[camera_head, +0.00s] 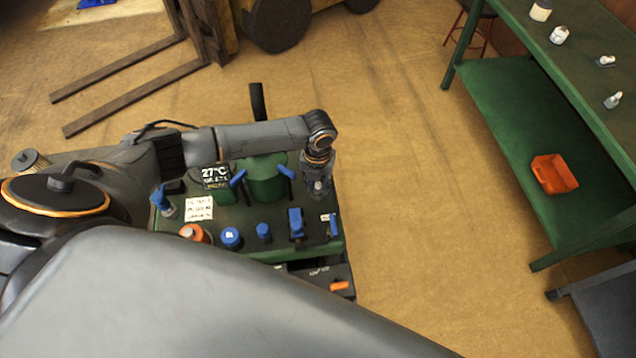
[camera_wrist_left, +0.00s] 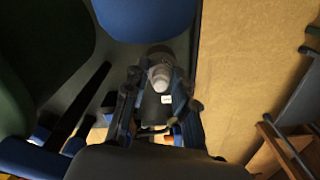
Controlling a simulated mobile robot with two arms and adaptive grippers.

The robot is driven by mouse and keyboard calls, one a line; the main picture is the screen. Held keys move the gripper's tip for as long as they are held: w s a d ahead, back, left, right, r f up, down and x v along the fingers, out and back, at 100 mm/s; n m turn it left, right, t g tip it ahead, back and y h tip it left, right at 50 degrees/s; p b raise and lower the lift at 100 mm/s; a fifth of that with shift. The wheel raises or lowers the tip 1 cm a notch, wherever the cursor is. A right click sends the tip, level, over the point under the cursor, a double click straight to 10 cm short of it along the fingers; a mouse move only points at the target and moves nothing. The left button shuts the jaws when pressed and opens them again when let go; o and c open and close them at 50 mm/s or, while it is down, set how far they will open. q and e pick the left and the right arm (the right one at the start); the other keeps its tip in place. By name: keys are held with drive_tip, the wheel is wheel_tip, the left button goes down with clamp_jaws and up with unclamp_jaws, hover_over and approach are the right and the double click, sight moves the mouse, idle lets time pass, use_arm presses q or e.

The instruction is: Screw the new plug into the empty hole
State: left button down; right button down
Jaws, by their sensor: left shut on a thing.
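My left gripper (camera_head: 318,188) points down over the right end of a green and dark unit with blue parts (camera_head: 250,222). It is shut on a small pale grey plug (camera_wrist_left: 160,76), which shows between the two dark fingers (camera_wrist_left: 158,108) in the left wrist view. A small white label (camera_wrist_left: 166,99) is just below the plug there. The plug's lower end and the empty hole are hidden, so I cannot tell whether the plug touches the hole. My right gripper is not in view.
Blue handles and caps (camera_head: 231,237), an orange-red cap (camera_head: 193,233) and a 27°C display (camera_head: 216,177) crowd the unit. A green bench (camera_head: 575,45) at right holds bottles and small metal parts, with an orange bin (camera_head: 554,174) on its lower shelf. The floor between is clear.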

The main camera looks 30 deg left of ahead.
use_arm(q)
drive_tip(key=c, duration=1)
unclamp_jaws()
wheel_tip(320, 180, up, 3)
drive_tip(key=shift+r+p, duration=0.1)
drive_tip(key=shift+p, duration=1.15)
drive_tip(key=shift+r, duration=2.4)
